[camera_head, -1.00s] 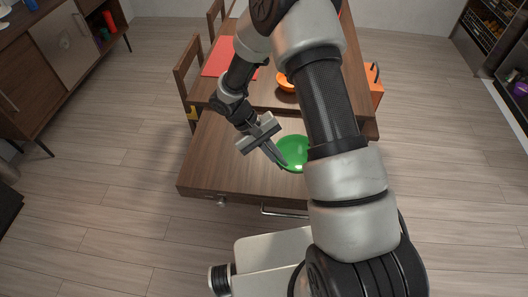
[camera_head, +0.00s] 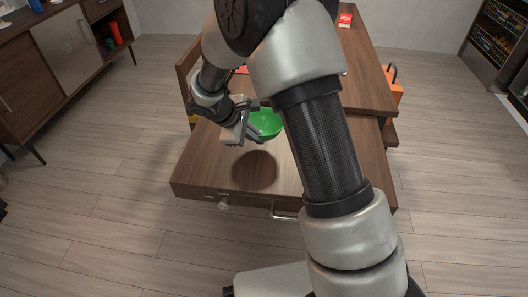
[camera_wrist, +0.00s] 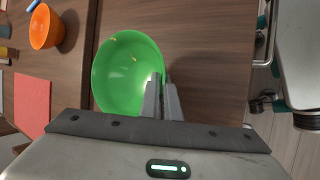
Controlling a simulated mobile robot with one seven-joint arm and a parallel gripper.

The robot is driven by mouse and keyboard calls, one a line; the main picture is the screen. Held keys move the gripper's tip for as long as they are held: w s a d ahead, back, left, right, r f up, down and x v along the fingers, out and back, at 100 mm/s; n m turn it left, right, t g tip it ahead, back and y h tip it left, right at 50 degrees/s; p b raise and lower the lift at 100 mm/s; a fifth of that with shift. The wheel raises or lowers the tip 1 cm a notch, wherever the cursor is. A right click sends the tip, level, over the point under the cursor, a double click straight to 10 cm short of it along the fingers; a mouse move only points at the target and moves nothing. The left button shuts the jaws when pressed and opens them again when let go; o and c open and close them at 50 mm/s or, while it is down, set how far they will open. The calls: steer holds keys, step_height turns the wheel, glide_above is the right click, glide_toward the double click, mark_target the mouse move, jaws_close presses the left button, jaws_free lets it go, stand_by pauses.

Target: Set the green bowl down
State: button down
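The green bowl (camera_head: 266,122) is held up above the near part of the wooden table (camera_head: 214,165), with a dark round shadow on the wood below it. My gripper (camera_head: 257,138) is shut on the bowl's rim. In the wrist view, the bowl (camera_wrist: 118,70) shows its empty inside, and the two fingers (camera_wrist: 162,97) are close together at its right rim. My arm covers part of the table in the head view.
The wrist view shows an orange bowl (camera_wrist: 44,30) and a red mat (camera_wrist: 32,102) on the table's other part. A wooden chair (camera_head: 187,78) stands at the table's left side. The table's near surface looks bare around the shadow.

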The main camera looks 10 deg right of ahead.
steer(key=shift+f+b, duration=0.55)
steer(key=shift+f, duration=2)
steer(key=shift+f, duration=0.1)
steer(key=c, duration=2)
jaws_free()
